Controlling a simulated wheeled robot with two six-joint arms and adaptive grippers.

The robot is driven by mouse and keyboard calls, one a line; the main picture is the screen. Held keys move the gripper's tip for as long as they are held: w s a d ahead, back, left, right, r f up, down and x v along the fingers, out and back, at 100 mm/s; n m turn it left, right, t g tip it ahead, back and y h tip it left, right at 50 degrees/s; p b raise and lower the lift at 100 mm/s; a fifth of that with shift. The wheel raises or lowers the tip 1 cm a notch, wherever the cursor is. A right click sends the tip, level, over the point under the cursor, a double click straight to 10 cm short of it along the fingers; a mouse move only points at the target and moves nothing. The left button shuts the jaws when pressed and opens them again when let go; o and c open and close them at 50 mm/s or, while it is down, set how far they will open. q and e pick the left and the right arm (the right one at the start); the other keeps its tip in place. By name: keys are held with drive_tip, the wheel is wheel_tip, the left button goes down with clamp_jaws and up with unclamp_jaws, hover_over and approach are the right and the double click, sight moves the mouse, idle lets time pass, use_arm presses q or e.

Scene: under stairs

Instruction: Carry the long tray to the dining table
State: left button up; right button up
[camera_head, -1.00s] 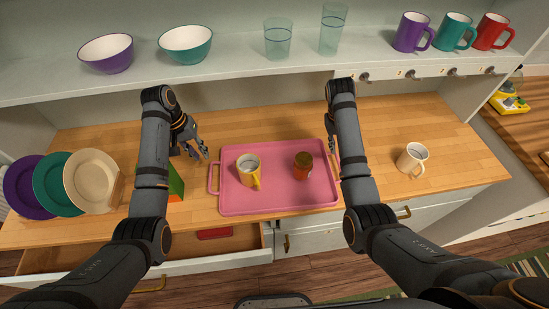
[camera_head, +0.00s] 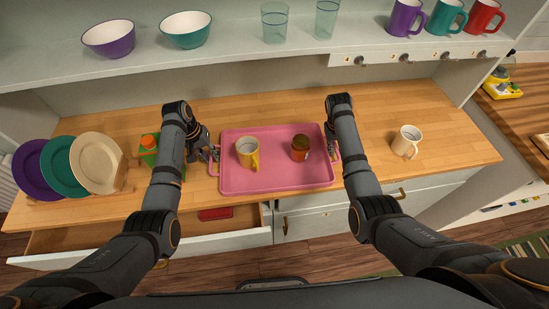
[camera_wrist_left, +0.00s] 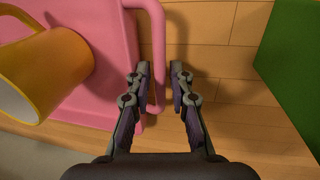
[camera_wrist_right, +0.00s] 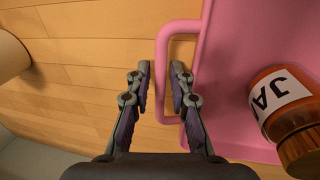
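The pink long tray (camera_head: 275,181) lies flat on the wooden counter, with a loop handle at each short end. On it stand a yellow mug (camera_head: 248,153) and a jam jar (camera_head: 300,148) with a brown lid. My left gripper (camera_head: 213,153) is at the tray's left handle; in the left wrist view the handle (camera_wrist_left: 158,50) runs between its parted fingers. My right gripper (camera_head: 333,150) is at the right handle; in the right wrist view that handle (camera_wrist_right: 161,75) also lies between parted fingers. Both grippers look open around the handles. The dining table is not recognisable in view.
A green carton (camera_head: 149,143) stands just left of my left gripper. Plates in a rack (camera_head: 97,163) are at the far left. A cream mug (camera_head: 406,141) stands right of the tray. A shelf (camera_head: 340,58) overhangs the back. A drawer (camera_head: 140,239) is open below.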

use_arm(q)
drive_tip(key=shift+w+f, duration=0.25)
drive_tip(key=shift+f, duration=0.15)
use_arm(e)
drive_tip(key=shift+w+f, duration=0.25)
drive_tip(key=shift+f, duration=0.15)
use_arm(q)
drive_tip(key=shift+s+r, duration=0.1)
drive_tip(key=shift+s, duration=0.05)
drive_tip(key=shift+c, duration=0.8)
use_arm(e)
drive_tip(key=shift+s+r, duration=0.1)
drive_tip(key=shift+s, duration=0.05)
drive_tip(key=shift+c, duration=0.8)
use_arm(q)
drive_tip(key=shift+c, duration=1.3)
use_arm(e)
drive_tip(key=shift+c, duration=1.3)
use_arm(q)
clamp_jaws()
use_arm(e)
clamp_jaws()
